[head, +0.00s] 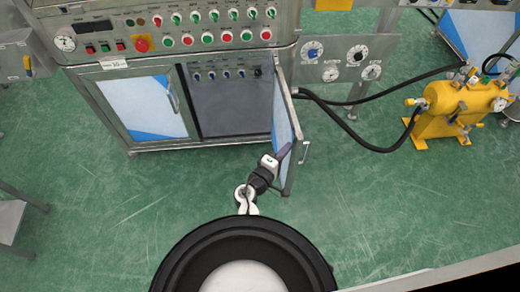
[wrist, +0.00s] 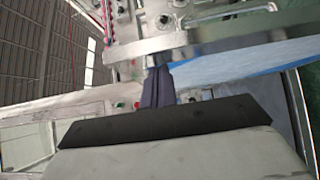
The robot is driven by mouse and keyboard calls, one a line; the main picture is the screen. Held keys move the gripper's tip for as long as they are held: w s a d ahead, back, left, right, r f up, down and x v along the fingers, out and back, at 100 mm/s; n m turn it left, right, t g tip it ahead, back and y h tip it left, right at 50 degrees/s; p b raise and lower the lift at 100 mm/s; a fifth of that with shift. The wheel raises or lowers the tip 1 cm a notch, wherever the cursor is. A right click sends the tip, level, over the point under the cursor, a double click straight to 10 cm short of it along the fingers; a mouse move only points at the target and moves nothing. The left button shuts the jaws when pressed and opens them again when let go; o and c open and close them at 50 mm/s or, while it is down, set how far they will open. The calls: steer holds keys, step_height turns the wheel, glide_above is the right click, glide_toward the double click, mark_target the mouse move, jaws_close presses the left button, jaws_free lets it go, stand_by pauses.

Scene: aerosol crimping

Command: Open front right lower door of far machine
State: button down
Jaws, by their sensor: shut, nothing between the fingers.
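The front right lower door (head: 286,125) of the machine stands swung wide open, its edge towards me. Its bar handle (head: 304,152) is on the right, outer side. The cabinet opening (head: 231,103) beside it shows a grey interior with a row of small gauges or knobs. My gripper (head: 285,151) is shut and empty, at the inner left side of the door near its free edge. I cannot tell whether it touches the door. In the wrist view my shut fingers (wrist: 157,86) point towards the blue and white door panel (wrist: 235,62).
The left lower door (head: 145,106) is closed. A control panel (head: 205,22) with red and green buttons is above. A yellow tank (head: 452,108) with black hoses (head: 385,148) stands to the right. Green floor (head: 110,215) is free in front and to the left.

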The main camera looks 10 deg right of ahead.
steer(key=shift+s+d+b, duration=0.15)
steer(key=shift+d+b, duration=0.2)
steer(key=shift+d, duration=2.45)
